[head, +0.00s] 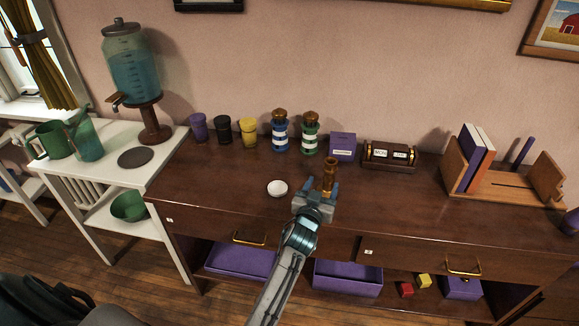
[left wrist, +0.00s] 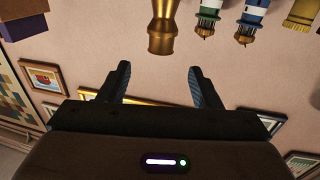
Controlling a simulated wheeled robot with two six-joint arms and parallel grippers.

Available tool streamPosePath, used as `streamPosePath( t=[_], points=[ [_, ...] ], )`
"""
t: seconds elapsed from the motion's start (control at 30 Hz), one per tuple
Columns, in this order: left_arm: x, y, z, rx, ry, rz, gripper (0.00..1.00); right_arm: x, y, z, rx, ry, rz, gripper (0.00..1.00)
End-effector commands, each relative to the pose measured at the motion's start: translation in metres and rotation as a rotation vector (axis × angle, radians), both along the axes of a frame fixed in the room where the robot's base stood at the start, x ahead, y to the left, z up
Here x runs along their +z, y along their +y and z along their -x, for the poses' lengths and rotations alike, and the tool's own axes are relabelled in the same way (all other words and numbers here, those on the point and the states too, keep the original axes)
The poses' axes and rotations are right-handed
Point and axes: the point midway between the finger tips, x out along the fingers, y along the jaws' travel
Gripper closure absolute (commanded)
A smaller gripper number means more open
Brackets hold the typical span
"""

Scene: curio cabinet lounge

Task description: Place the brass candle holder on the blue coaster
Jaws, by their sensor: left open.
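The brass candle holder (head: 329,176) stands upright on the brown wooden cabinet top. My left gripper (head: 320,192) is open and empty, close in front of it in the head view. In the left wrist view, which is upside down, the candle holder (left wrist: 162,28) shows beyond the spread fingertips (left wrist: 159,68), roughly in line with the gap between them. I cannot make out a blue coaster in either view. A round grey-brown disc (head: 136,157) lies on the white side table. My right gripper is not in view.
A book rack (head: 500,184) stands right. The cabinet's left front is clear.

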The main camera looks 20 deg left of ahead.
Motion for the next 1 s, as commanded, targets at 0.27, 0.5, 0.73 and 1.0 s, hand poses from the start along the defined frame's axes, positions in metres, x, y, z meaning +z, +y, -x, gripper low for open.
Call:
streamPosePath(
  t=[0.27,0.5,0.73,1.0],
  points=[
    [0.000,0.003,0.003,0.000,-0.001,-0.002,0.42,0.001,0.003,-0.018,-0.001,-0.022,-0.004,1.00],
    [-0.001,0.028,0.047,-0.005,-0.003,-0.022,0.42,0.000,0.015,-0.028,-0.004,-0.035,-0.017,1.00],
    [-0.066,0.044,0.088,-0.033,0.121,-0.042,0.42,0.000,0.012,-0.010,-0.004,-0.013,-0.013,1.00],
    [-0.195,0.050,0.123,-0.048,0.364,-0.042,0.42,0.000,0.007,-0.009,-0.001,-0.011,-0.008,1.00]
  ],
)
